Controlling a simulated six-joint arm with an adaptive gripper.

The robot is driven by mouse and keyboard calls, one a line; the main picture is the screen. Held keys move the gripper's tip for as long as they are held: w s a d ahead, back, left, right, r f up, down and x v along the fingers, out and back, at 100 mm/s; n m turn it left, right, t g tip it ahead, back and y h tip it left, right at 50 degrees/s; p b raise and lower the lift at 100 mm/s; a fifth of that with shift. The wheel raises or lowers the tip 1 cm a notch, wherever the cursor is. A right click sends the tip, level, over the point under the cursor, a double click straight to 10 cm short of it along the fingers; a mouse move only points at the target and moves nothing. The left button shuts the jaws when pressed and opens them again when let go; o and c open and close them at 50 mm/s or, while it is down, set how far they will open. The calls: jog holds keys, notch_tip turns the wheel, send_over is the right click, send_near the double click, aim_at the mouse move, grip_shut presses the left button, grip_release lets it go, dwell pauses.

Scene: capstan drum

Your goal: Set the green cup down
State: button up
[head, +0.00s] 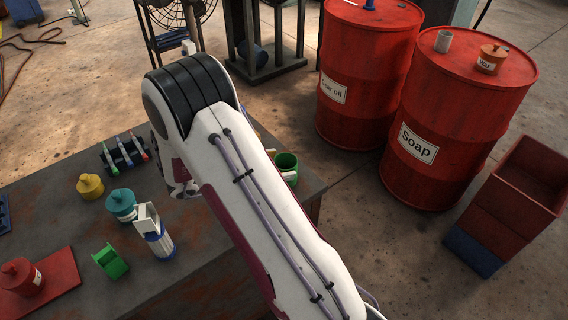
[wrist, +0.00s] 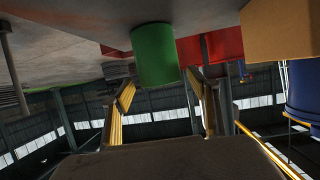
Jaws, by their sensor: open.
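The green cup (head: 286,165) stands upright near the right edge of the worktable (head: 215,262), partly hidden behind my arm in the head view. In the wrist view, which looks upside down, the green cup (wrist: 154,55) is just ahead of my gripper (wrist: 161,88). The yellow-edged fingers are apart, with the cup in line with the gap between them. I cannot tell whether either finger touches it. My arm hides most of the gripper in the head view.
Yellow (head: 90,187) and teal (head: 121,204) pots, a blue-and-white container (head: 160,244), a green holder (head: 110,262) and a marker rack (head: 124,154) are on the left of the table. A red pot (head: 21,278) sits front left. Red drums (head: 440,130) stand beyond the right edge.

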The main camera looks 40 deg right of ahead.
jog(key=v, duration=0.8)
jog(key=shift+a, duration=0.3)
jog(key=shift+r, duration=0.1)
